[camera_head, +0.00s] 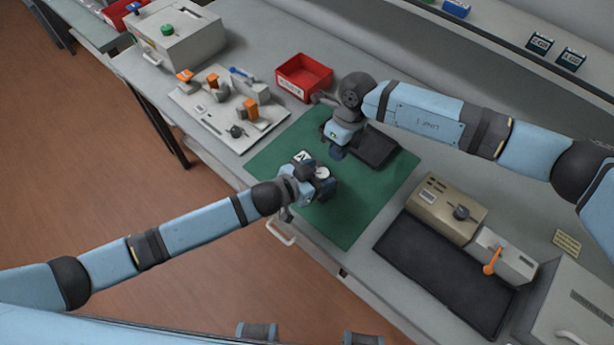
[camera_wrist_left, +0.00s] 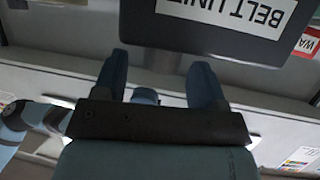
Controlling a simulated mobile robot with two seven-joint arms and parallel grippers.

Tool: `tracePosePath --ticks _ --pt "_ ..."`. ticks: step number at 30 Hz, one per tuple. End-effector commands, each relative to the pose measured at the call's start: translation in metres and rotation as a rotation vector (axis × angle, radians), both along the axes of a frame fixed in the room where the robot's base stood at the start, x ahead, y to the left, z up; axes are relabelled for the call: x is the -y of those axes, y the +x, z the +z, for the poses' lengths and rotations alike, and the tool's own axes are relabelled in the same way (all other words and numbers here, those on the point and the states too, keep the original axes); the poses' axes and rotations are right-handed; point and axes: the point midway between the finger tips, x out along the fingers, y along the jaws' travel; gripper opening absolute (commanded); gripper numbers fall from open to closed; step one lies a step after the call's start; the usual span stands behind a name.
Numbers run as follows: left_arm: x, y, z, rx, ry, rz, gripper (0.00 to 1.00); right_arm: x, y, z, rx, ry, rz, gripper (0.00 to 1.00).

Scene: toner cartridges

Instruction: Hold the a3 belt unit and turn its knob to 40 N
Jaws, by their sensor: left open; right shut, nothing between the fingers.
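The belt unit (camera_head: 325,186) is a dark, boxy piece on the green mat, partly hidden by my left gripper in the head view. A white label and a pale round face show on its top; I cannot read a knob setting. In the left wrist view, the unit's dark side (camera_wrist_left: 215,40) carries an upside-down "BELT UNIT" label. My left gripper (camera_wrist_left: 160,75) is open, its fingertips close to the unit's lower edge; contact is unclear. My right gripper (camera_head: 337,153) is shut and empty, pointing down just behind the unit.
A dark flat tray (camera_head: 375,150) lies on the green mat (camera_head: 345,225) beside the right gripper. A red bin (camera_head: 303,77) and a white board (camera_head: 215,120) with orange-handled fixtures stand behind and left. A tan box (camera_head: 445,208) and black mat (camera_head: 440,275) are at right. The front of the green mat is clear.

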Motion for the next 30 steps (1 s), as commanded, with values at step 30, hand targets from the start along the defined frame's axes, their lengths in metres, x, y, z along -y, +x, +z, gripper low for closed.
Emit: tracePosePath --ticks 30 --pt "-0.088 -0.088 0.052 0.000 -0.001 -0.001 0.65 0.000 0.000 -0.015 0.000 0.000 0.000 0.00"
